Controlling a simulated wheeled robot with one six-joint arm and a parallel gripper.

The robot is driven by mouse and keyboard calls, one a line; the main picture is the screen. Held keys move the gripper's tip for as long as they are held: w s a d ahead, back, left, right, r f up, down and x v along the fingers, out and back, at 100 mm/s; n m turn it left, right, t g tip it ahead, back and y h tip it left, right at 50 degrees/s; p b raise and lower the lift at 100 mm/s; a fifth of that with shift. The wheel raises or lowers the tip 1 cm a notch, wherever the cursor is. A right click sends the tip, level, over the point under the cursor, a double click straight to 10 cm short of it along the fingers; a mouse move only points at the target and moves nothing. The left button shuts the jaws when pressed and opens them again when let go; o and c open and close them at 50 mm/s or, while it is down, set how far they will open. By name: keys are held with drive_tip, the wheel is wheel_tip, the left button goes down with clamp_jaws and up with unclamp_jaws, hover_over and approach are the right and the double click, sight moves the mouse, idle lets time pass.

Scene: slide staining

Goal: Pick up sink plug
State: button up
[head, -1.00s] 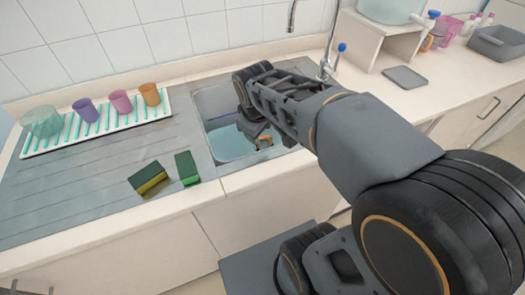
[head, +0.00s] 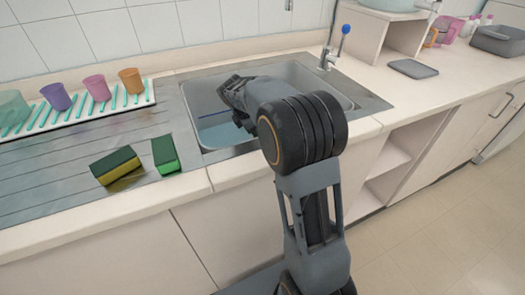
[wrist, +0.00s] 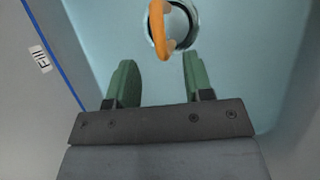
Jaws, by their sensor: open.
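The sink plug (wrist: 159,22) shows at the top of the wrist view as an orange loop handle over a round, pale-rimmed drain area in the sink floor. Its top is cut off by the picture edge. My gripper (wrist: 158,70) is open, with two green fingers apart and nothing between them. The plug lies just beyond the fingertips, roughly in line with the gap; I cannot tell the height between them. In the head view my arm reaches into the grey sink (head: 350,88) and hides the plug and my fingertips.
A "Fill" label (wrist: 40,56) and blue line mark the sink wall. A rack (head: 134,98) with several cups stands further left. The tap (head: 326,58) rises behind the sink's right end.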

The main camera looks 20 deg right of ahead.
drive_tip(key=shift+b+x, duration=1.1)
drive_tip(key=shift+x, duration=2.25)
drive_tip(key=shift+r, duration=0.1)
drive_tip(key=shift+c, duration=0.4)
clamp_jaws()
